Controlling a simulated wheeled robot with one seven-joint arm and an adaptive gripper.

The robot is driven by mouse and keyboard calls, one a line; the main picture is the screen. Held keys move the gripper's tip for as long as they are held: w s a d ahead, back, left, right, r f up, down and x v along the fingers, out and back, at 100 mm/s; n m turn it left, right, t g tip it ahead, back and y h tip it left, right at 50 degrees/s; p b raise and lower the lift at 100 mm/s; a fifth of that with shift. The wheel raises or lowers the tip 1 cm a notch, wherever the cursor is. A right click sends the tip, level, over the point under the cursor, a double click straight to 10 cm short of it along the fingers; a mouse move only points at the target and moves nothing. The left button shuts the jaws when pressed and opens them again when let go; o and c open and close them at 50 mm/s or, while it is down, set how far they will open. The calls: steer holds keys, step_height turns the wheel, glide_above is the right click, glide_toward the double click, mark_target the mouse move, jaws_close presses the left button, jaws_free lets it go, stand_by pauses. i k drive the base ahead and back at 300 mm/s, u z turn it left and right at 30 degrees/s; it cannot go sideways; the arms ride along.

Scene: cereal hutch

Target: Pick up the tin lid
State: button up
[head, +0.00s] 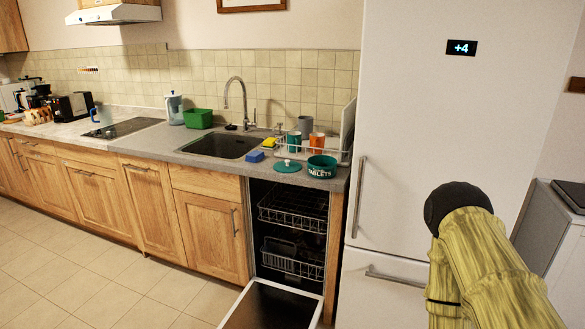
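The tin lid (288,166) is a round teal disc with a small pale knob on top. It lies on the grey counter near its front edge, above the open dishwasher. The open teal tin (322,168), marked "TABLETS", stands just to its right. My arm, in a yellow cover with a black rounded joint, shows at the lower right in front of the fridge. My gripper is not in view.
A dish rack (340,153) with cups stands behind the tin. A blue sponge (255,156) and yellow cloth (269,142) lie left of the lid, beside the sink (222,146). The lowered dishwasher door (271,306) juts over the floor; tiles to its left are clear.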

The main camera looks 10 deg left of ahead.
mark_target(287, 166)
steer(key=z, duration=2)
steer(key=i, duration=1.65)
steer(key=u, duration=3.7)
steer(key=i, duration=0.5)
steer(key=u, duration=0.05)
